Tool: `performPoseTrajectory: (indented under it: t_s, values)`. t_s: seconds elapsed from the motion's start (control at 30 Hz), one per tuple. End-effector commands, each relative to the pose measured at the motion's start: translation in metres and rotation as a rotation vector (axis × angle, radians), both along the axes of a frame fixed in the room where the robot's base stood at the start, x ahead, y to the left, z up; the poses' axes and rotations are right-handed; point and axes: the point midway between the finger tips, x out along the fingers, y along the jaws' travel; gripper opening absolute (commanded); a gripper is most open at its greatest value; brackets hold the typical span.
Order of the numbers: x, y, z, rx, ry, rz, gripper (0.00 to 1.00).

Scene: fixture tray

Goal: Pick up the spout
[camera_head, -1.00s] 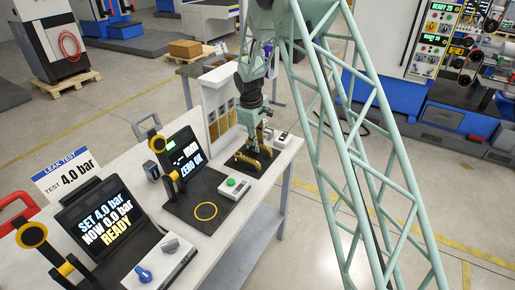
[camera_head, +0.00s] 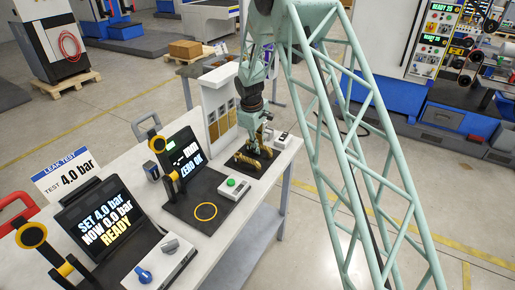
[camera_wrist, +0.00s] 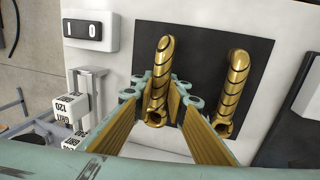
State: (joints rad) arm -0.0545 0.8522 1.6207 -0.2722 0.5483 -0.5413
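Two gold spouts with dark spiral lines lie side by side on a black plate (camera_wrist: 200,48) in the wrist view. The left spout (camera_wrist: 158,70) has its open lower end between my fingertips. The right spout (camera_wrist: 235,82) is apart from my gripper, to its right. My gripper (camera_wrist: 160,98) is open, with ribbed gold pads on either side of the left spout and some gap showing; contact cannot be told. In the head view my gripper (camera_head: 255,142) hangs over the black plate at the bench's far end, partly hiding the gold spouts (camera_head: 246,162).
A white switch box (camera_wrist: 90,31) sits beside the plate at upper left. White blocks with printed labels (camera_wrist: 74,108) stand left of my gripper. The bench also holds a black test station (camera_head: 190,200) and a box with a green button (camera_head: 232,183).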

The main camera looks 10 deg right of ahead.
Motion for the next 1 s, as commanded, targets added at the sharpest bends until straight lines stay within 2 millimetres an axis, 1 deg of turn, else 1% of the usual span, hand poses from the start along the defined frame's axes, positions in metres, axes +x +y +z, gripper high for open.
performPoseTrajectory:
  t_s: [0.27, 0.47, 0.67, 1.0]
  values:
    - [0.000, 0.000, 0.001, 0.000, -0.001, 0.000, 0.03]
    - [0.001, 0.000, 0.007, 0.000, -0.001, 0.000, 0.03]
    - [0.001, 0.000, 0.025, 0.000, -0.003, -0.001, 0.03]
    - [0.001, 0.000, 0.070, 0.000, -0.003, 0.000, 0.03]
